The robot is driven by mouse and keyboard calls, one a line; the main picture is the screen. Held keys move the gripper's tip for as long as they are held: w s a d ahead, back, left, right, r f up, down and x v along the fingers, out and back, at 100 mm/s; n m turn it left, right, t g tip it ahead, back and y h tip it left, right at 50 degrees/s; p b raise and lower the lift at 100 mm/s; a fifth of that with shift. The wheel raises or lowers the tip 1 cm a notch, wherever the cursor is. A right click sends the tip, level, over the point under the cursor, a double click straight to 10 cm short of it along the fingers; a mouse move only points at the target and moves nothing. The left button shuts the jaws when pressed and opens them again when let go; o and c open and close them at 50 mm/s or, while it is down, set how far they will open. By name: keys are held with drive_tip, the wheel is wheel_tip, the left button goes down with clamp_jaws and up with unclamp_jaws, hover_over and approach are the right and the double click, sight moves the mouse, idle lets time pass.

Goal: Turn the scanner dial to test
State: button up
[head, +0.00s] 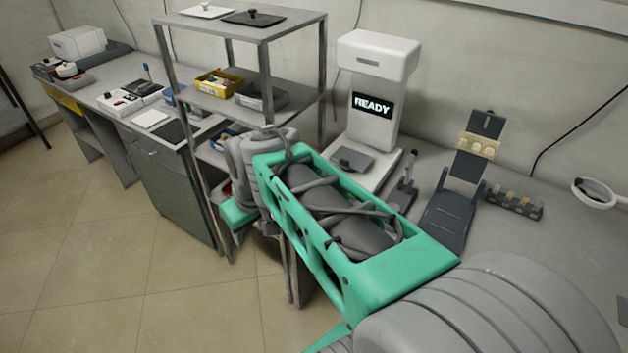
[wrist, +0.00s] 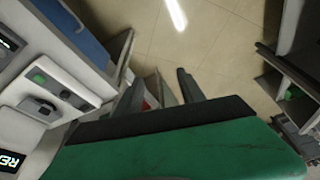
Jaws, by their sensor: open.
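The white scanner (head: 372,130) stands on the bench right of the shelf rack in the head view, with its display (head: 372,105) reading READY. In the wrist view, part of a similar display (wrist: 12,161) shows "RE" at the lower left. In the head view the fingers are hidden behind my arm.
The open shelf rack (head: 267,30) holds a yellow bin (head: 220,84) and a grey bin. A dark stand (head: 453,205), a small block rack (head: 514,204) and a magnifier (head: 596,193) are on the bench at right. Tiled floor (head: 110,255) lies open at left.

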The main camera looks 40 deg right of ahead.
drive_tip(key=w+d+n+p, duration=0.1)
drive_tip(key=w+d, duration=0.2)
drive_tip(key=d, duration=0.4)
drive_tip(key=w+d+f+y+p, duration=0.1)
drive_tip(key=w+d, duration=0.3)
drive_tip(key=d, duration=0.4)
drive_tip(key=w+d+n+p, duration=0.1)
drive_tip(key=w+d, duration=0.2)
drive_tip(key=d, duration=0.4)
drive_tip(key=s+d+f+t+p, duration=0.15)
drive_tip(key=d+f, duration=0.25)
drive_tip(key=d, duration=0.7)
drive_tip(key=shift+n+g, duration=0.25)
drive_tip(key=shift+n, duration=0.15)
drive_tip(key=p+x, duration=0.1)
drive_tip(key=x, duration=0.6)
drive_tip(key=shift+f, duration=0.55)
drive_tip(key=shift+c, duration=0.6)
clamp_jaws()
